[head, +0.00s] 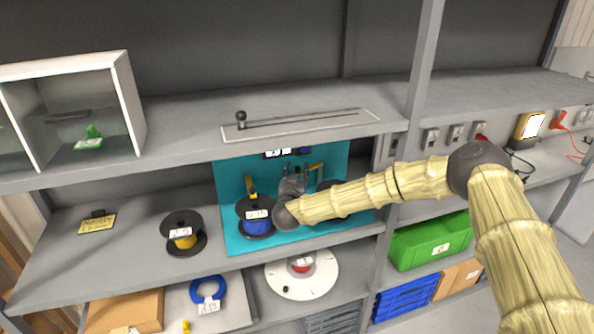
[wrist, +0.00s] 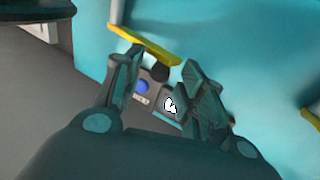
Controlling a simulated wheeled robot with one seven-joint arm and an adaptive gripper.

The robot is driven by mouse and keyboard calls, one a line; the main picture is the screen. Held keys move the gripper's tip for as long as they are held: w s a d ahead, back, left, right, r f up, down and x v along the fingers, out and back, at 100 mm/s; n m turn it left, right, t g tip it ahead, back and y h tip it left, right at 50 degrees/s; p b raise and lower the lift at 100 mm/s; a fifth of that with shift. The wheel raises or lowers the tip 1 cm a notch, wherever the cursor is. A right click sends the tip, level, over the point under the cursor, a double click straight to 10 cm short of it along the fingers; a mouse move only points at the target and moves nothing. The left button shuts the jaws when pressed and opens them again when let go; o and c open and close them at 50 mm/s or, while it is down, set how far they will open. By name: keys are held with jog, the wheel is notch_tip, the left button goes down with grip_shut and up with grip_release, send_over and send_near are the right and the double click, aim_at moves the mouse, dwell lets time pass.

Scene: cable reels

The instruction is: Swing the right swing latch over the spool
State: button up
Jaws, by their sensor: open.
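The right swing latch (head: 315,168) is a yellow bar at the back right of the teal station (head: 230,185). A yellow bar, apparently this latch, crosses the top of the wrist view (wrist: 145,45), with a dark knob near its end. My gripper (head: 292,180) is over the station between the two latches. In the wrist view its fingers (wrist: 163,85) are apart with nothing held between them. The yellow bar lies just beyond the fingertips; I cannot tell whether they touch. A dark spool (head: 326,185) behind my arm is mostly hidden.
A blue spool (head: 257,226) stands at the station's left, with the left yellow latch (head: 250,187) behind it. A yellow spool (head: 183,240) stands farther left on the shelf. A small panel (wrist: 153,92) with a blue button shows between my fingers. The upper shelf (head: 190,125) overhangs the station.

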grip_shut()
